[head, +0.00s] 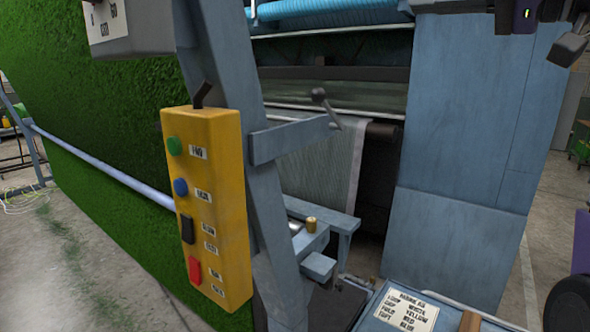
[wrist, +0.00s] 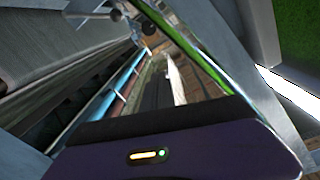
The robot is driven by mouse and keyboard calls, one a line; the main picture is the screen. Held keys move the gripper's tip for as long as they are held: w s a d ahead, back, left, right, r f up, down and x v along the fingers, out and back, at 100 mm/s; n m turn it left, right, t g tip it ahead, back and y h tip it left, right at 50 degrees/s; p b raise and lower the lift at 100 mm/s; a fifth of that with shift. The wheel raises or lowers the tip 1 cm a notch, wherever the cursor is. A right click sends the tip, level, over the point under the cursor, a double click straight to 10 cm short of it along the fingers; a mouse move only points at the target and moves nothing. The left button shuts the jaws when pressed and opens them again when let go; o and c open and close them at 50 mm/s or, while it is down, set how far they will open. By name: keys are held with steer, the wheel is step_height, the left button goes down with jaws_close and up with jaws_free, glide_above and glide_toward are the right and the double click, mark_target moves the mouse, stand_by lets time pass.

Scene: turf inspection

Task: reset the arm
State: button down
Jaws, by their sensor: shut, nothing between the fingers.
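My gripper (head: 568,46) shows in part at the top right corner of the head view, beside the purple housing of my wrist. It is shut and empty, and it is apart from the blue-grey machine cabinet (head: 460,150). The same purple housing with a small yellow light fills the bottom of the wrist view. The fingertips cannot be made out clearly there. The rest of my arm is mostly out of the picture.
A yellow control box (head: 208,215) with buttons hangs on a slanted blue-grey post (head: 264,215) at left. A lever (head: 325,108) juts out by the post. Green turf (head: 115,195) hangs behind the box. A labelled panel (head: 408,308) stands low in front. Concrete floor is open at left.

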steer(key=w+d+f+m+t+h, duration=0.3)
steer(key=d+f+m+t+h, duration=0.1)
steer(key=f+t, duration=0.15)
steer(key=w+d+f+m+t+h, duration=0.3)
steer(key=w+d+f+t, duration=0.15)
steer(key=f, duration=0.25)
steer(key=s+d+f+m+h, duration=0.15)
steer(key=s+f+h, duration=0.25)
steer(key=f, duration=0.7)
steer(key=s+d+f+m+h, duration=0.1)
steer(key=s+f+m+h, duration=0.25)
steer(key=f, duration=0.65)
steer(key=s+a+f+n+h, duration=0.2)
steer(key=s+a+f, duration=0.1)
steer(key=s+f, duration=1.2)
steer(key=s+a+f+n+g+y, duration=0.1)
steer(key=s+a+f+g, duration=0.1)
steer(key=s, duration=0.8)
steer(key=s+a+f+n+g, duration=0.1)
steer(key=s+f, duration=0.4)
steer(key=s, duration=0.5)
steer(key=s+a+f+n+g+y, duration=0.1)
steer(key=s+a+f+n+g, duration=0.1)
steer(key=s, duration=0.8)
step_height(320, 180, down, 2)
steer(key=shift+a+f+g+y, duration=0.15)
steer(key=shift+a+g+y, duration=0.2)
steer(key=shift+a+g, duration=0.5)
